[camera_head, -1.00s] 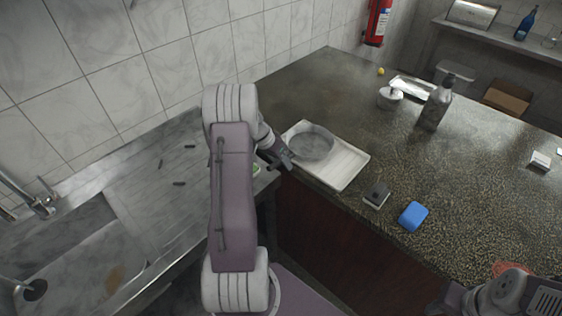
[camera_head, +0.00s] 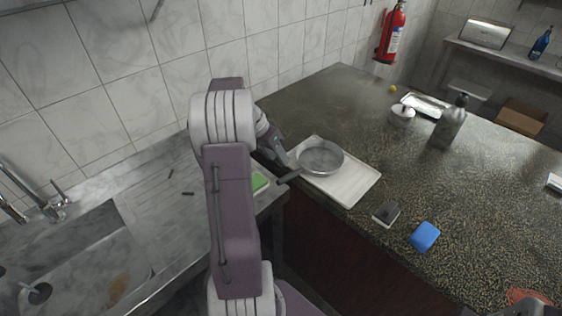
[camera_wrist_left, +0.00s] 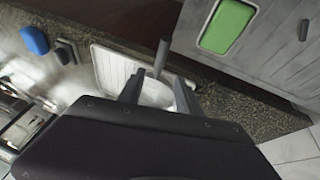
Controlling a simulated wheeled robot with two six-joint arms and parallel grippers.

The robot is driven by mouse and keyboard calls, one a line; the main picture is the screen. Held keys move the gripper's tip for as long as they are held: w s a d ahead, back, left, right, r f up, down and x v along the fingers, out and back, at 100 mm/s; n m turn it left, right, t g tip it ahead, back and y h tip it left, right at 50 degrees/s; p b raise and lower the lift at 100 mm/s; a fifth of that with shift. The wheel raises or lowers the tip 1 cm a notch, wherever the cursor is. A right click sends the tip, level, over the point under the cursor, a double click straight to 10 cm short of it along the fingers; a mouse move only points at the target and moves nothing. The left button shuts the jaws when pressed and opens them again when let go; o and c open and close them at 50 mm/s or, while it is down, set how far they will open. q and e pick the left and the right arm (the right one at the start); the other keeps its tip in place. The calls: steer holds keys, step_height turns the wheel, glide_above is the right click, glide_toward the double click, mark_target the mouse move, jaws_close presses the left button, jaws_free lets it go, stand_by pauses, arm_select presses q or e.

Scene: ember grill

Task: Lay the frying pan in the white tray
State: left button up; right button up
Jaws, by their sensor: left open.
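The grey frying pan (camera_head: 321,157) rests in the white tray (camera_head: 352,188), towards its far left end. Its dark handle (camera_head: 289,177) points left and sticks out past the tray's edge. My left gripper (camera_head: 278,155) is open beside the pan, close to the handle and apart from it. In the left wrist view the handle (camera_wrist_left: 161,58) stands out beyond and between the open fingers (camera_wrist_left: 158,92). The pan's bowl (camera_wrist_left: 157,94) shows partly there, and the tray (camera_wrist_left: 108,72) is behind it. My right gripper is only a sliver at the bottom right, its fingers out of frame.
A bottle (camera_head: 449,122) and a white lidded pot (camera_head: 402,115) stand farther back.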

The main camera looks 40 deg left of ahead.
arm_select(q)
steer(key=s+d+f+g, duration=0.1)
steer(key=s+d, duration=0.3)
steer(key=d, duration=0.4)
steer(key=s+d+f+g+y, duration=0.1)
steer(key=s+d+f, duration=0.2)
steer(key=d, duration=0.5)
steer(key=s+d+f+g+y, duration=0.1)
steer(key=s+d+f, duration=0.2)
steer(key=d, duration=0.6)
steer(key=s, duration=0.2)
steer(key=shift+s, duration=0.4)
steer(key=shift+f, duration=0.1)
